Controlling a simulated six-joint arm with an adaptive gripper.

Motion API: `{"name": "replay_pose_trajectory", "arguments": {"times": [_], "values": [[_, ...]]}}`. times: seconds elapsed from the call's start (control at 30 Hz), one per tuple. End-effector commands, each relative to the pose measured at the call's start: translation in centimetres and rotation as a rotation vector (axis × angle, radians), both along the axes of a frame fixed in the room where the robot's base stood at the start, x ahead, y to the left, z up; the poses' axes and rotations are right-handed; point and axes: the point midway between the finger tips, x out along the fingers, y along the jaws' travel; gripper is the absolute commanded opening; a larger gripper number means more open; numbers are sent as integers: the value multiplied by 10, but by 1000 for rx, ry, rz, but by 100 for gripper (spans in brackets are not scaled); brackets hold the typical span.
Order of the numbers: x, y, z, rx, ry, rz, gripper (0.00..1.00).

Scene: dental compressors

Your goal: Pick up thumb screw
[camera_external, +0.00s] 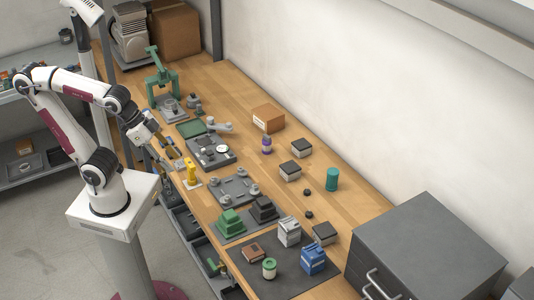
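Two small dark knob-like pieces lie on the wooden bench right of centre, a farther dark knob (306,191) and a nearer dark knob (309,214). They may be thumb screws, but they are too small to be sure. My gripper (177,161) points down and right over the bench's left edge, close to an upright yellow piece (191,171). It is far to the left of both knobs. Its fingers are too small to tell whether they are open or shut, and I see no held thing.
A teal cylinder (332,179) stands beside the farther knob. Dark-topped boxes (290,171) stand behind it. A grey fixture plate (236,200) and a dark mat (293,284) lie toward the front. A grey drawer cabinet (425,245) stands at right. Bare wood surrounds the knobs.

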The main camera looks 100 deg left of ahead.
Motion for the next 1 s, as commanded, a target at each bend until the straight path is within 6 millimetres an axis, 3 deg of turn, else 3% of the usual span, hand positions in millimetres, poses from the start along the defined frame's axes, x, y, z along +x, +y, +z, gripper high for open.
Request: {"name": "replay_pose_trajectory", "arguments": {"times": [0.53,1.0], "values": [[121,79,15,132,-130,109,38],[217,139,1,190,-230,112,38]]}}
